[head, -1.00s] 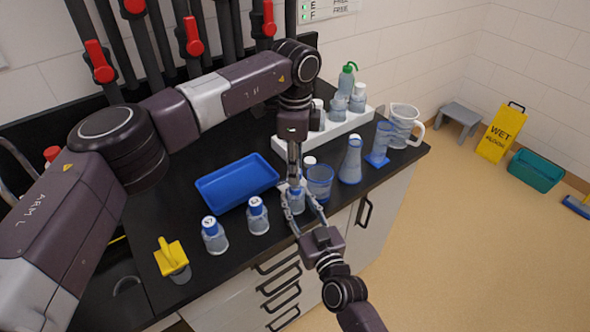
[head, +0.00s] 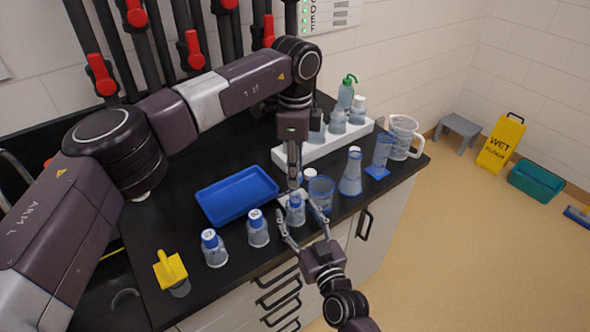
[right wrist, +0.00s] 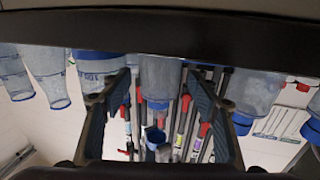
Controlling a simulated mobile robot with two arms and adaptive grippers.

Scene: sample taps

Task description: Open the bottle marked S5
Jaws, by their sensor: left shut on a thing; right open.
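The front bottle (head: 295,213), small and clear with bluish contents, stands upright at the right end of the front row. Its marking cannot be read here. My left gripper (head: 294,184) points down above it, shut on a blue cap (right wrist: 152,136). In the right wrist view, which is upside down, the cap appears apart from the bottle (right wrist: 160,80), above its neck. My right gripper (head: 301,221) is open and low at the table's front edge, its fingers spread on either side of the bottle without gripping it.
Two blue-capped bottles (head: 258,230) (head: 215,250) stand to the left. A beaker (head: 321,193) and a flask (head: 351,174) stand close on the right. A blue tray (head: 238,205) lies behind. A white rack (head: 330,147) and a jug (head: 402,140) are farther back.

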